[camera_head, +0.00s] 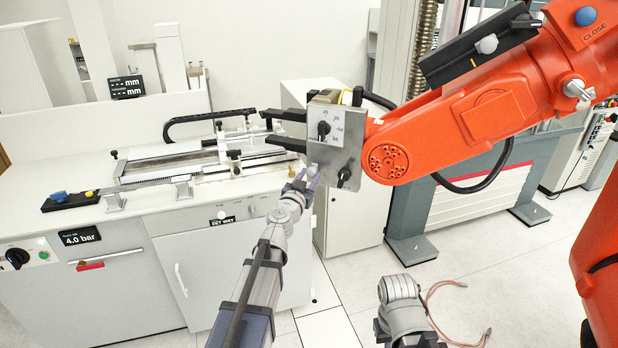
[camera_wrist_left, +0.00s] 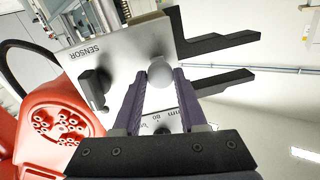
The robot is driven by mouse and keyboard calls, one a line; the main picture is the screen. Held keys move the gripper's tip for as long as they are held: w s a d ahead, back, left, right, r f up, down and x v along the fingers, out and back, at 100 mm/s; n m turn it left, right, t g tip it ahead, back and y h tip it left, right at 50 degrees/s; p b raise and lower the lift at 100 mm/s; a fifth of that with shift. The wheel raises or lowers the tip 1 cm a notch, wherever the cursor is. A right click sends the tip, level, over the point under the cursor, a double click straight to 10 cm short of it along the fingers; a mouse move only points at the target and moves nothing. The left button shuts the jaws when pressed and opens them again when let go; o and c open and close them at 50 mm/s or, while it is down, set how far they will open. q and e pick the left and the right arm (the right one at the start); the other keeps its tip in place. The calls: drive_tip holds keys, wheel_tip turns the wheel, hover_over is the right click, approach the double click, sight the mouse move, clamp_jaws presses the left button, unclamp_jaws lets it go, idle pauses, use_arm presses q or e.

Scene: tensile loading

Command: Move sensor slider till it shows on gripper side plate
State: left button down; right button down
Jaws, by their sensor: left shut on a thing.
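The gripper side plate (camera_head: 352,150) is a silver plate on the end of the orange arm, with a scale dial and black knobs. In the left wrist view the plate (camera_wrist_left: 135,48) carries the word SENSOR beside a black knob (camera_wrist_left: 95,88). My left gripper (camera_head: 308,178) has purple fingers and is at the plate's lower left edge. In the wrist view its fingers (camera_wrist_left: 161,80) are shut on a round grey knob (camera_wrist_left: 160,72) that stands out from the plate. Part of the scale shows between the fingers. I cannot tell its reading. My right gripper is not in view.
The orange arm (camera_head: 470,125) reaches in from the right. Two black jaws (camera_head: 285,130) stick out left of the plate, toward the white bench (camera_head: 100,225) with its measuring rail. A grey-footed machine frame (camera_head: 460,205) stands behind. Pale floor (camera_head: 350,285) lies open below the plate.

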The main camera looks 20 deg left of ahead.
use_arm(q)
drive_tip(key=shift+r, duration=0.1)
idle(0.5)
drive_tip(key=shift+r+p, duration=0.3)
drive_tip(key=shift+p, duration=0.1)
drive_tip(key=shift+c, duration=2.2)
unclamp_jaws()
drive_tip(key=s, duration=0.7)
drive_tip(key=shift+s, duration=0.4)
drive_tip(key=shift+a+f, duration=0.1)
